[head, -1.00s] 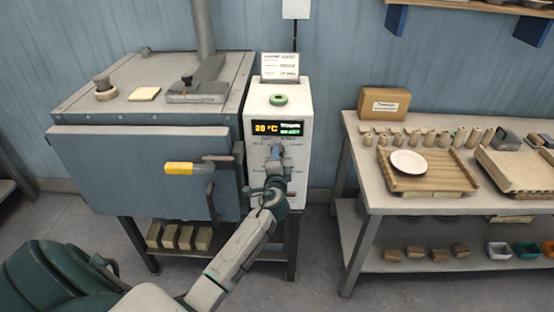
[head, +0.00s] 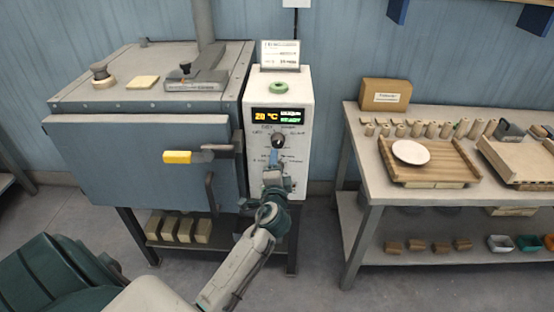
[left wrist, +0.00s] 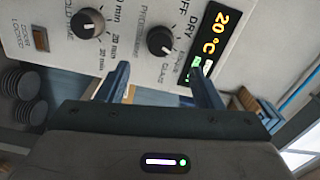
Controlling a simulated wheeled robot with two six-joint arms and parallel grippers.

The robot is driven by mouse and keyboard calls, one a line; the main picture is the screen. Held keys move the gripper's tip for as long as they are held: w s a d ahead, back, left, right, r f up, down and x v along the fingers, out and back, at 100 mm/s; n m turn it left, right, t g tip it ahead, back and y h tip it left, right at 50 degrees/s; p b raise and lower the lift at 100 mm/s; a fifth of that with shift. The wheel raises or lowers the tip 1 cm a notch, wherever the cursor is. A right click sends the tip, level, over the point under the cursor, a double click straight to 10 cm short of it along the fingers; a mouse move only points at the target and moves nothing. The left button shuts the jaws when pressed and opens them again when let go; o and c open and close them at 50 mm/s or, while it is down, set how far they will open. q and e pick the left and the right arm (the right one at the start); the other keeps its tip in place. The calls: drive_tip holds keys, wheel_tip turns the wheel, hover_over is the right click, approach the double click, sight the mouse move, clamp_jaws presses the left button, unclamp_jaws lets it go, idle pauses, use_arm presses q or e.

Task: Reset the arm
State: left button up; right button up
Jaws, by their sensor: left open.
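My left gripper (head: 274,160) is open and empty in front of the white control box (head: 307,95), just below its black upper knob (head: 278,140). In the left wrist view my open gripper (left wrist: 160,75) has its blue fingers apart, with the mode knob (left wrist: 161,41) beyond and between them; they do not appear to touch it. A timer knob (left wrist: 86,23) with minute marks is to its left. The display (head: 278,116) reads 20 °C. My right gripper is not in view.
The blue-grey kiln (head: 130,155) stands left of the box, its door shut, with a yellow-ended handle (head: 178,157) sticking out. A workbench (head: 365,190) at right bears a plate (head: 410,152) on a wooden rack (head: 450,160). Open floor lies between kiln and bench.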

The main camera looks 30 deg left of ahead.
use_arm(q)
drive_tip(key=shift+v, duration=1)
wheel_tip(320, 180, down, 21)
drive_tip(key=s+d+g+h, duration=0.2)
drive_tip(key=g+h, duration=0.1)
drive_tip(key=h, duration=0.1)
drive_tip(key=s+f+n+g+h, duration=0.1)
drive_tip(key=s+f, duration=0.3)
drive_tip(key=f, duration=0.4)
drive_tip(key=s+d+f+n+g+h, duration=0.1)
drive_tip(key=s+f+g, duration=0.1)
drive_tip(key=s+f, duration=0.35)
drive_tip(key=s+f+n+g, duration=0.1)
drive_tip(key=s+f, duration=0.2)
drive_tip(key=f, duration=0.6)
drive_tip(key=s+f+n+g+h, duration=0.1)
drive_tip(key=s+f, duration=0.5)
drive_tip(key=s, duration=0.6)
drive_tip(key=s+d+f+n+g+h+b, duration=0.1)
drive_tip(key=s+f+n+g, duration=0.2)
drive_tip(key=s+f, duration=0.4)
drive_tip(key=s+d+f+n+g, duration=0.1)
drive_tip(key=s+f, duration=0.6)
drive_tip(key=s, duration=1)
drive_tip(key=shift+s+d+n+g+h, duration=0.2)
drive_tip(key=shift+s+n+g+h, duration=0.15)
drive_tip(key=shift+n+g, duration=0.55)
